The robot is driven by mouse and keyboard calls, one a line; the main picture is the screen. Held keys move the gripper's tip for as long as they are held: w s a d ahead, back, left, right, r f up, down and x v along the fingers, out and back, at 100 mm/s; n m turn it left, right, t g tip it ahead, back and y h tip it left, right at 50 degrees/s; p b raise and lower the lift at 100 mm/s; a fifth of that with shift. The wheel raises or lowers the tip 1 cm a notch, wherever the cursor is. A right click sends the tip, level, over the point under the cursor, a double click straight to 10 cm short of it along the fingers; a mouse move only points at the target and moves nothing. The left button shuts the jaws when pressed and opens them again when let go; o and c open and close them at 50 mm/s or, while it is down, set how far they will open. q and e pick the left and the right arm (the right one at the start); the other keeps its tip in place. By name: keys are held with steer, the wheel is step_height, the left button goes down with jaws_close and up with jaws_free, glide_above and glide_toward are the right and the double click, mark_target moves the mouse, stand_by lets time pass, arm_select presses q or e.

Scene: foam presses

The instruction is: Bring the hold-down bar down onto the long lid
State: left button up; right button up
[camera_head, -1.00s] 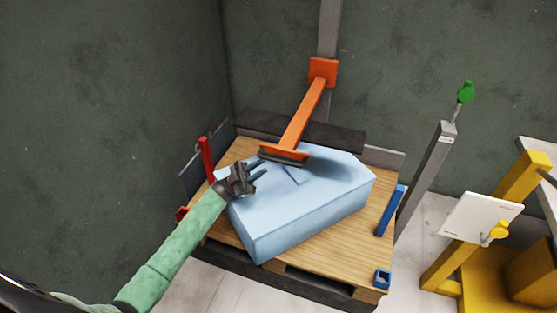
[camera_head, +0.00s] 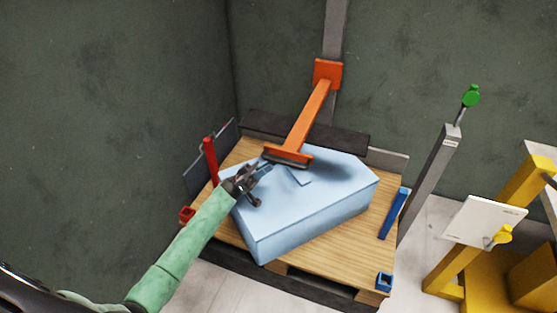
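The orange hold-down bar (camera_head: 308,120) slopes down from an orange bracket (camera_head: 327,73) on a grey post. Its wide foot with a dark underside (camera_head: 288,157) is over the far part of the light blue long lid (camera_head: 312,196). I cannot tell whether the foot touches the lid. The lid is a long angular block lying on a wooden pallet top (camera_head: 232,232). My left gripper (camera_head: 262,186) is at the lid's left end, just left of and below the foot. Its fingers look spread with nothing between them. My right gripper is out of view.
A red upright handle (camera_head: 210,160) stands at the pallet's left edge, a blue bar (camera_head: 394,212) at its right. A grey post with a green knob (camera_head: 471,95) and a yellow frame with a white panel (camera_head: 482,222) stand right. Walls close the back and left.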

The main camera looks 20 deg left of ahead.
mark_target(279, 161)
arm_select(q)
steer(key=shift+p+x, duration=0.3)
steer(key=shift+x, duration=2.1)
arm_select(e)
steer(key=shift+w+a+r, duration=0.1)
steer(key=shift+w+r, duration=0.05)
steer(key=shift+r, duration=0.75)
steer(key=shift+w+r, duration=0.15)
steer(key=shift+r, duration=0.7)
arm_select(q)
jaws_close()
